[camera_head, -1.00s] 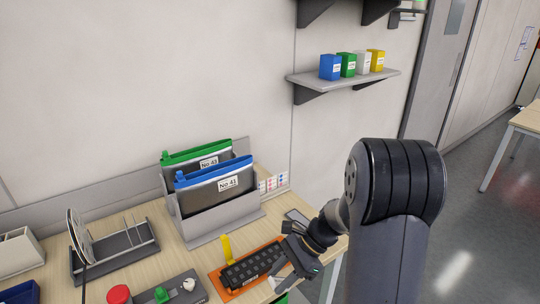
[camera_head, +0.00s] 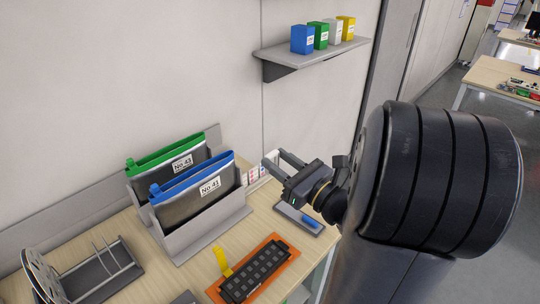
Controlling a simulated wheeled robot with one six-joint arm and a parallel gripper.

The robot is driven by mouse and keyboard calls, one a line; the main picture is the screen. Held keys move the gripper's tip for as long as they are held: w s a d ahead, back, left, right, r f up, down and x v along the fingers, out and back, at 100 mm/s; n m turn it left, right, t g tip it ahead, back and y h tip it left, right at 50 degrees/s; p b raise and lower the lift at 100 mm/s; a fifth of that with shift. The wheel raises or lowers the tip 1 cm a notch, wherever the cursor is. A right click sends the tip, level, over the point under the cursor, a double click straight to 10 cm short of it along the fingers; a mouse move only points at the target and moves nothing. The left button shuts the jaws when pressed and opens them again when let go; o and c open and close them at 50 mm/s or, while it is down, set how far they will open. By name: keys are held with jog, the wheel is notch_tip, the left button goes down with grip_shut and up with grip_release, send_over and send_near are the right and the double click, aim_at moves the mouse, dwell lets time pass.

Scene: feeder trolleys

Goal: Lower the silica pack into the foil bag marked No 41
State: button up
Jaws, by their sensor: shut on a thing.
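The foil bag marked No 41 (camera_head: 192,209) is dark grey with a blue zip edge and a white label. It stands tilted in the front slot of a grey holder (camera_head: 208,237). My gripper (camera_head: 276,160) is to the right of the bag, apart from it, above the table's right part. Its fingers point left, toward the bag side. It is shut on the silica pack, which is barely distinguishable here; a small whitish patch shows by the fingertips. Whether the bag's mouth is open cannot be made out.
A second bag, No 43 (camera_head: 168,169), with a green zip stands just behind. Small marked white cards (camera_head: 254,174) are near the holder's right side. A black strip in an orange tray (camera_head: 257,270) lies in front. A wall shelf (camera_head: 313,55) holds coloured boxes above.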

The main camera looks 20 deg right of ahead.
jog(key=w+a+f, duration=0.2)
jog(key=w+a, duration=0.1)
jog(key=w, duration=0.6)
jog(key=w+a+f+b, duration=0.1)
jog(key=w+a, duration=0.3)
jog(key=w, duration=0.5)
jog(key=shift+a+f, duration=0.25)
jog(key=shift+f, duration=0.1)
dwell(0.4)
jog(key=shift+b, duration=0.3)
jog(key=shift+f+b, duration=0.1)
jog(key=shift+b, duration=0.35)
dwell(0.7)
notch_tip(320, 180, down, 5)
jog(key=b, duration=0.5)
dwell(0.4)
jog(key=shift+r, duration=0.2)
